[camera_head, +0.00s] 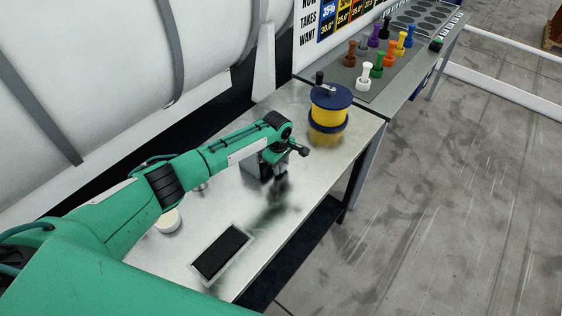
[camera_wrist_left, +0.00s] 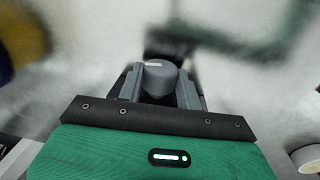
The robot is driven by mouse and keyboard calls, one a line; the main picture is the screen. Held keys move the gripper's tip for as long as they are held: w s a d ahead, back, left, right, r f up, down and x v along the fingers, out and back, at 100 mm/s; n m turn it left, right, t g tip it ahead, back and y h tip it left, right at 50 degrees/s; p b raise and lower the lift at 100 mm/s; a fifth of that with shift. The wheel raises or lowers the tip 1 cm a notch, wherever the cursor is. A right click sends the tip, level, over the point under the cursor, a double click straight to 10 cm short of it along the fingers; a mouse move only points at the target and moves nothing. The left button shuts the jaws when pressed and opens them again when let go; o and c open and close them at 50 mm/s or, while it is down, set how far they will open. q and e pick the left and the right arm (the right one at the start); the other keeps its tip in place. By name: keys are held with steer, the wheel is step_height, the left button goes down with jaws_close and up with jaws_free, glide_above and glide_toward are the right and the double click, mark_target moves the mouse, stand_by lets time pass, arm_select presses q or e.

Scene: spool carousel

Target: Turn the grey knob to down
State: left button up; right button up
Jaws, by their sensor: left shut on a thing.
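The grey knob (camera_wrist_left: 163,80) shows in the left wrist view as a round grey cap with a short white mark on its top, toward the upper left. My left gripper (camera_wrist_left: 160,92) has a grey finger on each side of it and is shut on it. In the head view my left gripper (camera_head: 283,170) is over the metal table (camera_head: 205,205), beside a grey box (camera_head: 252,166). The knob is hidden there behind my wrist and fingers. My right gripper is not in view.
A yellow spool with blue flanges (camera_head: 331,107) stands beyond my gripper. Several coloured pegs stand on a grey board (camera_head: 375,88) farther back. A dark framed panel (camera_head: 221,253) and a white round piece (camera_head: 168,221) lie nearer. The right table edge drops to open floor.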

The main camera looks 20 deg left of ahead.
arm_select(q)
steer(key=shift+s+t+h+p, duration=0.3)
steer(key=shift+t+h+p, duration=0.1)
steer(key=shift+t+p, duration=0.55)
steer(key=shift+a+f+t+h, duration=0.1)
steer(key=shift+t+h, duration=0.2)
steer(key=shift+t, duration=0.25)
steer(key=o, duration=1)
